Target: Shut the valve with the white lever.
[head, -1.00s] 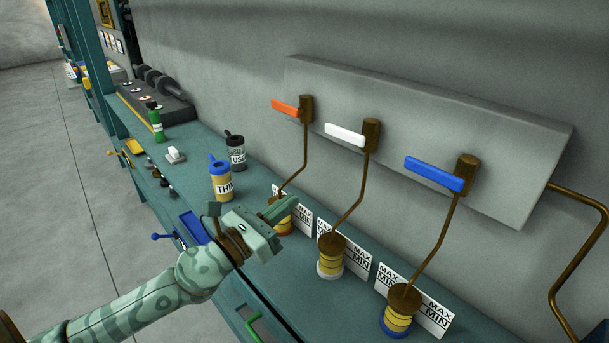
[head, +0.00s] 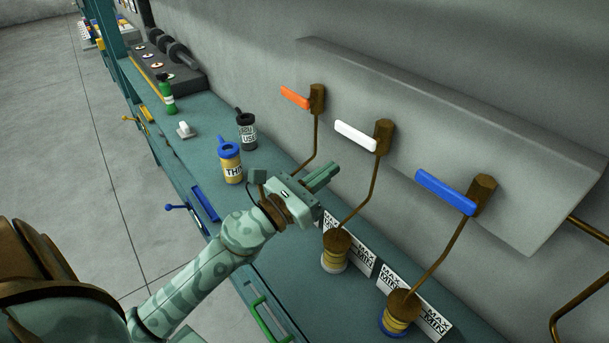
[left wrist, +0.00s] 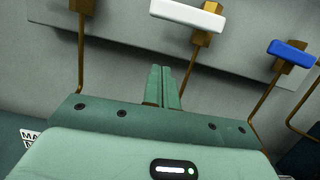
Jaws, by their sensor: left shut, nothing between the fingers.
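The white lever (head: 356,135) sits on a brown valve body (head: 384,134) on the grey wall panel. It points left from the valve, across the pipe that runs down to a yellow-banded pot. It also shows in the left wrist view (left wrist: 188,15), above the fingertips. My left gripper (head: 322,176) is below and left of the white lever in the head view, apart from it. Its fingers are together and empty, as the left wrist view (left wrist: 163,82) also shows. My right gripper is not in view.
An orange lever (head: 295,97) is to the left and a blue lever (head: 446,192) to the right, each on its own valve. Brown pipes run down to pots on the green bench. A blue-lidded tin (head: 231,165) and a dark tin (head: 246,134) stand left of my gripper.

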